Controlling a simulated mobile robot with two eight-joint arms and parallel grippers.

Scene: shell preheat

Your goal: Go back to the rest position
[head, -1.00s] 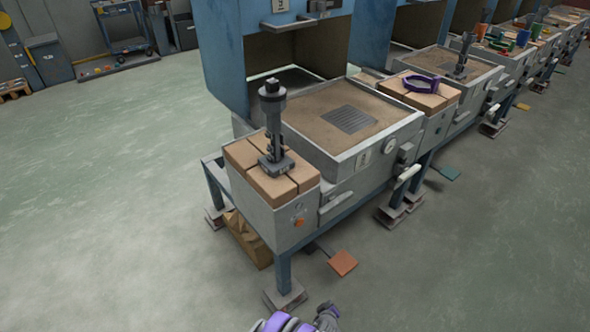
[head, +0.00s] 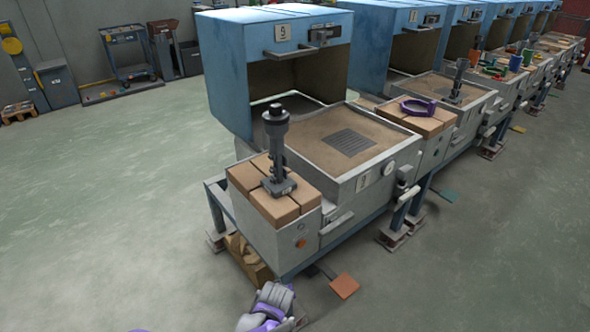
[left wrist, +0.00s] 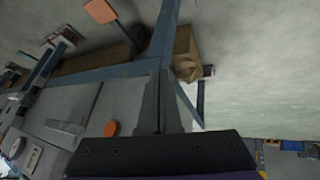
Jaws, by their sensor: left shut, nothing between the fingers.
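My left gripper (left wrist: 159,78) shows in the left wrist view with its two dark fingers together and nothing between them. It points toward the side of the workstation, with the orange button (left wrist: 110,129) beside the fingers. In the head view a purple and grey part of my arm (head: 268,308) shows at the bottom edge, in front of the workstation; its fingertips cannot be made out. My right gripper is not seen in either view.
A workstation (head: 350,185) with a blue hood (head: 230,70) and a brick-topped end (head: 275,207) bearing a grey clamp-like tool (head: 276,150) stands ahead. An orange pedal (head: 344,286) lies on the floor. Similar stations run back right. Open floor (head: 100,210) lies left.

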